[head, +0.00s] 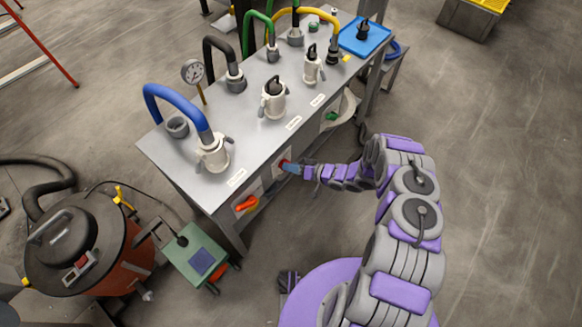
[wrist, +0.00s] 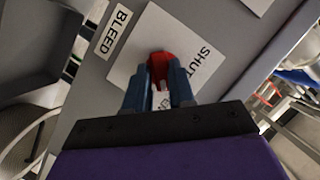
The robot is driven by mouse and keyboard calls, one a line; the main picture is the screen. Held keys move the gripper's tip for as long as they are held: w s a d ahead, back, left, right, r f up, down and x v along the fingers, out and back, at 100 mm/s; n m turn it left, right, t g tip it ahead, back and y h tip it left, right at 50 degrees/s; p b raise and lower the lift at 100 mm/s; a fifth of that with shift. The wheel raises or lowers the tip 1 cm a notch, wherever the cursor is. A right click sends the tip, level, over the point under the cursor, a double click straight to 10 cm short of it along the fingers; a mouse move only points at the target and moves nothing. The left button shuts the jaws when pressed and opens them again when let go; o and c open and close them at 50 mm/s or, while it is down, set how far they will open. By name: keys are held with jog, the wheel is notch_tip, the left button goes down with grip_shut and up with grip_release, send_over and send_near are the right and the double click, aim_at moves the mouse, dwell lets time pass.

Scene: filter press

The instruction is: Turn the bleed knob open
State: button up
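The bleed knob (wrist: 161,62) is red and sits on a pale square plate (wrist: 150,35) on the grey front panel. A BLEED label (wrist: 113,31) is at the plate's upper left. The word SHUT shows to the right of the knob. Letters of another word, ending in EN, show between the fingers. My gripper (wrist: 160,76) has its blue fingers on either side of the knob, with the knob filling the narrow gap at the tips. The fingers hide part of the knob and plate. In the head view, my gripper (head: 288,166) reaches the bench front at the red knob.
An orange handle (head: 246,204) is on the bench front to the left. The grey bench top (head: 230,115) carries hoses, white fittings, a gauge (head: 193,72) and a blue tray (head: 364,37). A red drum (head: 110,250) and green box (head: 195,255) stand lower left. Floor at right is clear.

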jog(key=o, duration=0.4)
jog(key=shift+d, duration=0.1)
jog(key=p+v, duration=0.3)
jog(key=v, duration=1.4)
jog(key=shift+d, duration=0.15)
jog(key=shift+w, duration=0.1)
